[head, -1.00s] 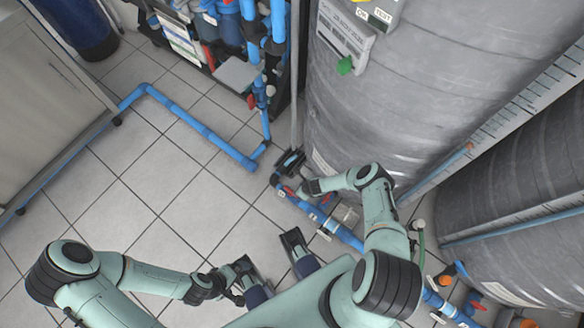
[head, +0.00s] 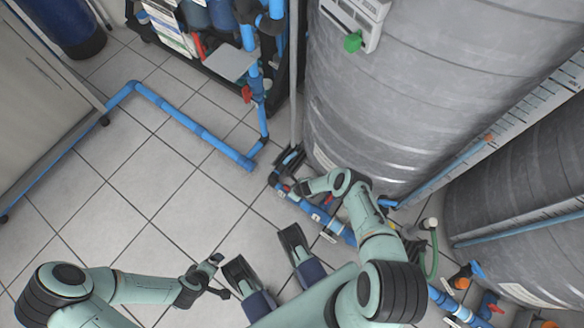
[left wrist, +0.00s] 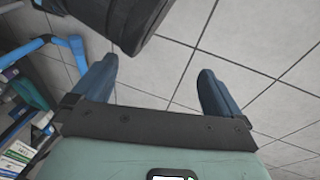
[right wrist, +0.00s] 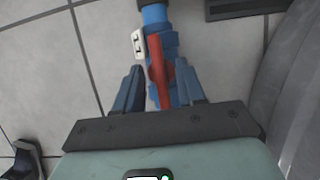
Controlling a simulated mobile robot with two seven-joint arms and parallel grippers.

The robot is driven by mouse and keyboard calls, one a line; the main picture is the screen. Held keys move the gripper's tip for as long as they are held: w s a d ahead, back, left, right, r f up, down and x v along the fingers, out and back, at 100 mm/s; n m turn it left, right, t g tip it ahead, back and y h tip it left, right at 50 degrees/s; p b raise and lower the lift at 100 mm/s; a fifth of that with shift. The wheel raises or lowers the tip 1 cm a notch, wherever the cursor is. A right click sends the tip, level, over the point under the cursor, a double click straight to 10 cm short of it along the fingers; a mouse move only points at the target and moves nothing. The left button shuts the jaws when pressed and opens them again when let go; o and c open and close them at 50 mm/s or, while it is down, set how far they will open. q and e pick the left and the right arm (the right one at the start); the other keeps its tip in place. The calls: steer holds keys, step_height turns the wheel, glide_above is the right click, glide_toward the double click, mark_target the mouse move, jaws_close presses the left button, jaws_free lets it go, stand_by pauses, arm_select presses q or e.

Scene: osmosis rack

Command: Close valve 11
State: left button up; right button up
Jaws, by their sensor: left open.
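A red valve handle (right wrist: 157,72) shows in the right wrist view, lying nearly in line with its blue pipe (right wrist: 155,15). A white tag (right wrist: 138,45) beside it appears to read 11. My right gripper (right wrist: 160,80) is partly open, with one finger on each side of the handle and a visible gap. In the head view my right gripper (head: 293,188) is low at the floor pipe beside the grey tank, and the handle is mostly hidden there. My left gripper (head: 215,278) is open and empty above the tiles; its spread fingers (left wrist: 155,80) show in the left wrist view.
A large grey tank (head: 400,90) stands just beyond the floor pipe, with another tank (head: 520,170) at the right. A rack with blue pipes (head: 205,40) stands at the back. A blue pipe (head: 190,125) crosses the floor. Tiles at centre left are clear.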

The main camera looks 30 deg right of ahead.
jaws_close()
